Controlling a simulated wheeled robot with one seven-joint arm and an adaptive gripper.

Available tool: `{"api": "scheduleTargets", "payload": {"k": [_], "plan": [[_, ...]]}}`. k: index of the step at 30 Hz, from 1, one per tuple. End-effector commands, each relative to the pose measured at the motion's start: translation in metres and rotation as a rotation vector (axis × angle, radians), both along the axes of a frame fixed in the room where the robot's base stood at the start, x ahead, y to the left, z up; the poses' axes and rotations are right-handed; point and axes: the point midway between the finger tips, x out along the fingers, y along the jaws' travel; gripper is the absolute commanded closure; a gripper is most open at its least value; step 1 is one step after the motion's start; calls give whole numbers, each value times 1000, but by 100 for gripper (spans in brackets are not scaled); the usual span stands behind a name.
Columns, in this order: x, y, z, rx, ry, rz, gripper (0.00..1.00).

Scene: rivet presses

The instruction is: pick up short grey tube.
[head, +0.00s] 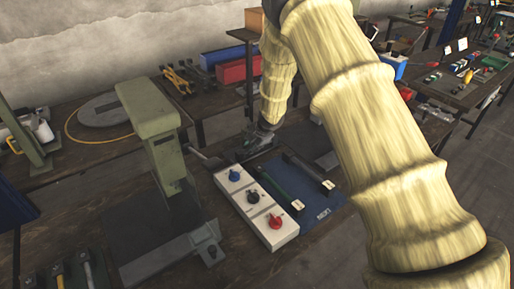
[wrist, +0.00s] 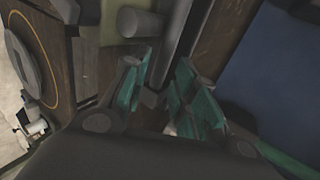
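My gripper (head: 238,153) is low over the bench, behind the white control box and beside the blue mat. In the wrist view its two green-padded fingers (wrist: 158,92) are spread apart. A long grey bar-like shape (wrist: 172,42) runs from the top edge down to the gap between them. A short grey cylinder (wrist: 140,22) lies to its left, against an olive surface. I cannot tell for sure which of these is the short grey tube, and I see no clear grip on either. In the head view the gripper hides part of this area.
A green press (head: 150,125) stands left of my gripper. The white control box (head: 262,214) with blue, black and red knobs is in front. The blue mat (head: 318,213) holds dark and green tools. Red (head: 236,70) and blue bins stand on the back bench.

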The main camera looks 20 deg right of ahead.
Motion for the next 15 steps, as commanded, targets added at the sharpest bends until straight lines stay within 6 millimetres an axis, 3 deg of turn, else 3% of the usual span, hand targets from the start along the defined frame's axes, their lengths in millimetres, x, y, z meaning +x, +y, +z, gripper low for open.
{"api": "scheduleTargets", "payload": {"k": [15], "plan": [[19,7,-38,0,1,0,72]]}}
